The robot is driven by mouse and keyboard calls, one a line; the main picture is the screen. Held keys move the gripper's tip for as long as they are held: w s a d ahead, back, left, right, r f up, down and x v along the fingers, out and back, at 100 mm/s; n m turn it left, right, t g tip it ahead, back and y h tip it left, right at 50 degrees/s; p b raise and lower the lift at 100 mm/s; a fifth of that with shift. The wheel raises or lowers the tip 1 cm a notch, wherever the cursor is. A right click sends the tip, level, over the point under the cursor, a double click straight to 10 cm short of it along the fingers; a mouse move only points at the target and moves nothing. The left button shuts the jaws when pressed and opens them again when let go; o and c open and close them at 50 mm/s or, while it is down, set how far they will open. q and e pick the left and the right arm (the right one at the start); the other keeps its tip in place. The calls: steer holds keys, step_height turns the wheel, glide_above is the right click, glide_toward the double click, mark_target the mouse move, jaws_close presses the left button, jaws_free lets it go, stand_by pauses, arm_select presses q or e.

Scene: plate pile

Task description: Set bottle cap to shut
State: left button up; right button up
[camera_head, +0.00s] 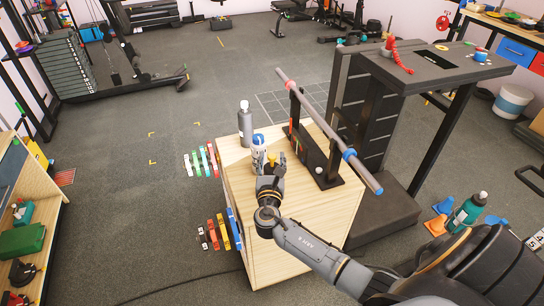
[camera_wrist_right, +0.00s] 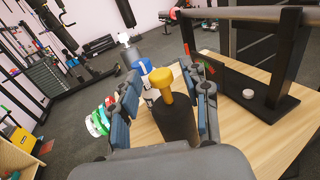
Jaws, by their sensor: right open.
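A dark bottle (camera_wrist_right: 174,122) with a yellow cap (camera_wrist_right: 164,82) stands upright between the fingers of my right gripper (camera_wrist_right: 164,72). The yellow cap also shows in the head view (camera_head: 271,159), just past my right gripper (camera_head: 270,170). The gripper is open, with one finger on each side of the bottle; whether either finger touches it I cannot tell. The cap has a raised knob on a narrower stem; I cannot tell if it is shut. A white bottle (camera_head: 259,158) with a blue cap (camera_head: 258,139) stands just behind. My left gripper is not in view.
A grey bottle (camera_head: 245,126) stands at the back of the wooden cabinet (camera_head: 290,235). A black rack (camera_head: 318,160) with a long bar (camera_head: 320,123) fills the cabinet's right side. A black tower (camera_head: 368,120) stands beyond it. The cabinet top's front right is clear.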

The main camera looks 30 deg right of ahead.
steer(key=shift+x, duration=0.8)
jaws_close()
steer(key=shift+f+b, duration=0.8)
steer(key=shift+f, duration=0.3)
steer(key=shift+r, duration=0.1)
jaws_free()
